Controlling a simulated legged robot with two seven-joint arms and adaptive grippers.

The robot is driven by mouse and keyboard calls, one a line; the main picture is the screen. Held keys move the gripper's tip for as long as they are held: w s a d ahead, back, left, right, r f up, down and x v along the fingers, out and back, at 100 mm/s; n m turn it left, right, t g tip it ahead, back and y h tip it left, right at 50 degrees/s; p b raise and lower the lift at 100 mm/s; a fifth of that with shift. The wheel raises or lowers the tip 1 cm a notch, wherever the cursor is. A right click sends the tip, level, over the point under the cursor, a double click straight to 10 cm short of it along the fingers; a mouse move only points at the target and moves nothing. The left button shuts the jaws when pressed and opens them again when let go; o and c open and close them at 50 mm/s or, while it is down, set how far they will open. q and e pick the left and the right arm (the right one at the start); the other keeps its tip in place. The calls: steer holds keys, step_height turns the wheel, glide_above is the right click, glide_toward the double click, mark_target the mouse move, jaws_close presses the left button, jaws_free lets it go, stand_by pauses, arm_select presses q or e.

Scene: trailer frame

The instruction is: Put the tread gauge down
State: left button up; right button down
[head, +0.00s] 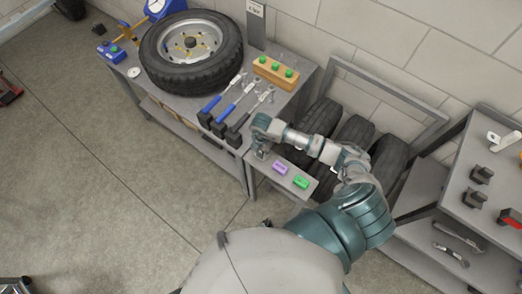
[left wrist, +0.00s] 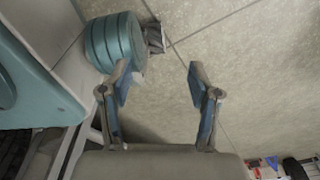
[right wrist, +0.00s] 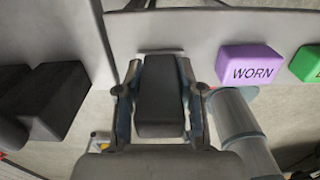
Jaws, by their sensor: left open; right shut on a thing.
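My right gripper (head: 260,152) is at the left end of a small grey side shelf (head: 288,188). In the right wrist view, the right gripper (right wrist: 160,100) is shut on a dark block-shaped thing (right wrist: 160,95), which I take for the tread gauge. Its far end overlaps the grey shelf in the picture; I cannot tell whether it touches it. A purple block marked WORN (right wrist: 250,65) and a green block (right wrist: 308,64) sit on the shelf to the right. My left gripper (left wrist: 158,82) is open and empty over the floor, outside the head view.
A workbench (head: 180,92) to the left bears a wheel (head: 190,50), blue-handled tools with dark block ends, and a wooden block with green knobs (head: 275,71). Tyres (head: 355,133) stand in a rack behind my right arm. Another shelf unit (head: 455,200) is at right.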

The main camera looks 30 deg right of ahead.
steer(key=c, duration=0.7)
jaws_free()
arm_select(q)
steer(key=shift+a, duration=0.1)
steer(key=shift+s+a, duration=0.1)
arm_select(e)
steer(key=shift+a+r, duration=0.1)
steer(key=shift+r, duration=0.05)
step_height(320, 180, up, 11)
steer(key=shift+f+p, duration=0.15)
steer(key=shift+p, duration=0.2)
steer(key=shift+r, duration=0.35)
arm_select(q)
steer(key=shift+s+f, duration=0.25)
steer(key=shift+s, duration=0.8)
arm_select(e)
steer(key=shift+r, duration=0.25)
arm_select(q)
steer(key=shift+w+r, duration=0.1)
steer(key=shift+w, duration=0.15)
